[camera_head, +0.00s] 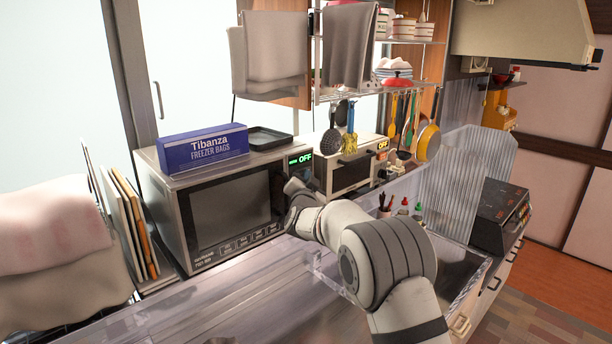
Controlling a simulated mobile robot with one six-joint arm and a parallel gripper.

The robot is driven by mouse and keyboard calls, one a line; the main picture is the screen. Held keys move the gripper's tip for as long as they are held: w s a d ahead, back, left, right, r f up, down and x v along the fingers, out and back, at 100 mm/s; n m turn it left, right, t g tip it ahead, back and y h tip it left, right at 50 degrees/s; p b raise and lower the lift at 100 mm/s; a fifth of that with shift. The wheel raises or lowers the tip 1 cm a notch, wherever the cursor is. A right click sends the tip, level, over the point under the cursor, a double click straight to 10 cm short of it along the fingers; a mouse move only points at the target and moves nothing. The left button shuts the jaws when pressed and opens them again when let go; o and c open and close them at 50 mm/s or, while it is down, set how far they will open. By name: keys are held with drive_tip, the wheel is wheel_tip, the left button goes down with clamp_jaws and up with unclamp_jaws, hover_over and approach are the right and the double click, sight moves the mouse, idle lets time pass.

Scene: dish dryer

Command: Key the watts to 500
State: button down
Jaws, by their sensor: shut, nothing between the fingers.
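A grey microwave (168,215) with a dark door window (230,212) stands on the counter. Its green display (300,160) at the upper right of the front reads OFF, with smaller text beside it too small to read. A row of buttons (249,240) runs along the lower front; their labels are not legible. My gripper (287,184) is shut and empty, at the right side of the microwave's front just below the display. It and my arm hide most of the control panel there, and I cannot tell whether the fingertips touch it.
A blue freezer bag box (203,148) and a black tray (264,138) lie on the microwave. A toaster oven (350,173) showing a yellow OFF stands to the right. Cutting boards (135,225) stand at left; towels (270,60) hang above.

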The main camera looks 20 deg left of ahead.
drive_tip(key=shift+d+f+b, duration=0.2)
drive_tip(key=shift+d+b, duration=0.15)
drive_tip(key=shift+b, duration=0.3)
drive_tip(key=shift+s+d+f+b, duration=0.1)
drive_tip(key=shift+s+d+b, duration=0.3)
drive_tip(key=shift+d+b, duration=0.4)
drive_tip(key=shift+s+d+r+b, duration=0.1)
drive_tip(key=shift+s+d+b, duration=0.3)
drive_tip(key=shift+d+b, duration=0.4)
drive_tip(key=shift+s+d+f+b, duration=0.1)
drive_tip(key=shift+s+d+b, duration=0.4)
drive_tip(key=shift+b, duration=0.5)
drive_tip(key=shift+w, duration=0.1)
